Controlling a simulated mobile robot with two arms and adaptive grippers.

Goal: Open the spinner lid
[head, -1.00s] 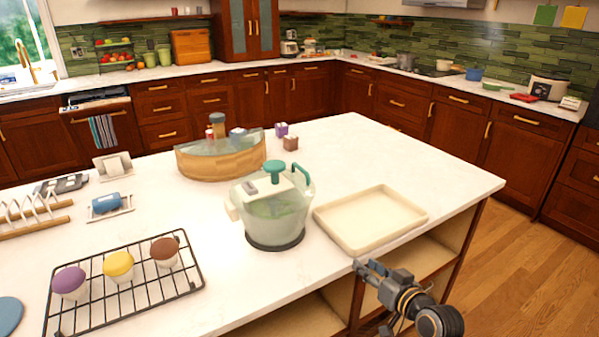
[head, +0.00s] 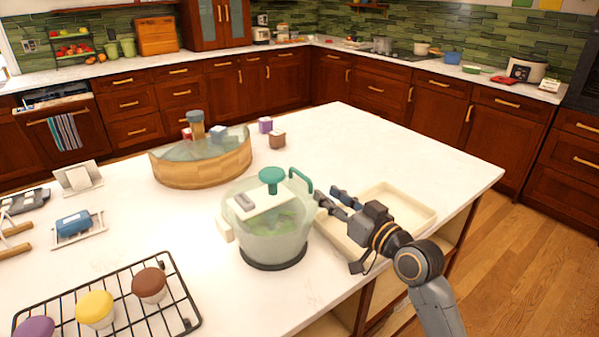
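The salad spinner (head: 268,238) stands upright on the white island, a clear bowl with green contents on a dark base. Its pale lid (head: 262,206) sits on top, with a teal knob (head: 271,176) and a grey tab (head: 244,202). A teal handle (head: 301,181) stands at its right side. My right gripper (head: 328,197) is just right of the spinner, above the cream tray, with its fingers pointing left toward the bowl. The fingers look parted with nothing between them. Whether they touch the bowl is unclear. My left gripper is not in view.
The cream tray (head: 415,208) lies right of the spinner, partly behind my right arm. A black wire rack (head: 190,318) with cupcakes is at front left. A wooden-sided container (head: 205,172) with a glass top stands behind the spinner. The island's right back is clear.

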